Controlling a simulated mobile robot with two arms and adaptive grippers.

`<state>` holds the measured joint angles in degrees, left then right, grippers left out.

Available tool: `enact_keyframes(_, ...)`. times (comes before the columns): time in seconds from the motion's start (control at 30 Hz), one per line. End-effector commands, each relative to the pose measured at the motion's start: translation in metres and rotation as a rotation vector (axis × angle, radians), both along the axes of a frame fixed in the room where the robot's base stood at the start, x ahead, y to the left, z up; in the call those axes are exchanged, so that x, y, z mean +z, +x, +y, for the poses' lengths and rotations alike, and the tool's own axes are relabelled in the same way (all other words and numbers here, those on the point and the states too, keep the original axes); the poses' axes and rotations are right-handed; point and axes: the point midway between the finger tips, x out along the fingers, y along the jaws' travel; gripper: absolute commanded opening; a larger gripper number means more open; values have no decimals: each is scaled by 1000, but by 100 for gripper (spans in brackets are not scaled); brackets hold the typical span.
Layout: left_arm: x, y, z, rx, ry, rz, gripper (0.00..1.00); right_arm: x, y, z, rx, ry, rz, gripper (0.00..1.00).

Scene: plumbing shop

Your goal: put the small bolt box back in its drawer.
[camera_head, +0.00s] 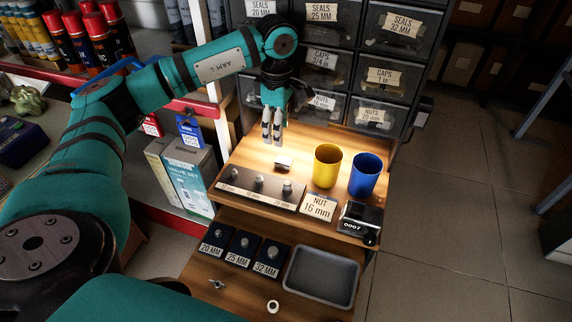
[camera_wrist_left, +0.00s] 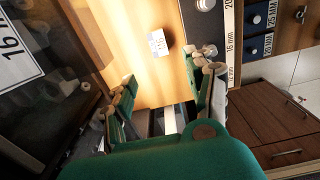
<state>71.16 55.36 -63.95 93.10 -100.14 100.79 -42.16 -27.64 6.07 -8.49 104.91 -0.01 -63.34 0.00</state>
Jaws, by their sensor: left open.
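A small box with a pale label (camera_head: 283,163), which looks like the small bolt box, lies on the lit wooden shelf; the label's text is too small to read. It also shows in the left wrist view (camera_wrist_left: 158,43), beyond the fingertips. My left gripper (camera_head: 271,133) is open and empty, pointing down above the shelf, behind and slightly left of the box, apart from it. Its spread fingers show in the left wrist view (camera_wrist_left: 160,85). The drawer cabinet (camera_head: 385,77) stands behind, its dark drawers labelled seals, caps and nuts. My left gripper partly hides the lower left drawers. My right gripper is out of view.
A yellow cup (camera_head: 327,166) and a blue cup (camera_head: 365,175) stand right of the box. A metal plate with fittings (camera_head: 258,188) lies in front. A grey tray (camera_head: 321,278) sits on the lower wooden surface. A small display reading 0007 (camera_head: 359,222) is at the right edge.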

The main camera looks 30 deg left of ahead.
Motion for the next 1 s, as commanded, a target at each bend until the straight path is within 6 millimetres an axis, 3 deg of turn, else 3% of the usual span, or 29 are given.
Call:
enact_keyframes(0.03, -13, -1, 0, 1, 1, 3, 54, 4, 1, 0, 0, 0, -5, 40)
enact_keyframes(0.2, -40, 0, 0, 1, 1, 1, 54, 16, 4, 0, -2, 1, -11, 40)
enact_keyframes(0.43, -56, 0, 0, 0, 1, 0, 54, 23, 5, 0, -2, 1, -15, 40)
enact_keyframes(0.7, -93, 0, 0, -1, 1, 1, 54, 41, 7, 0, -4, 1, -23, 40)
enact_keyframes(1.0, -99, 0, 0, -1, -1, -1, 54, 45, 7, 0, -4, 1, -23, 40)
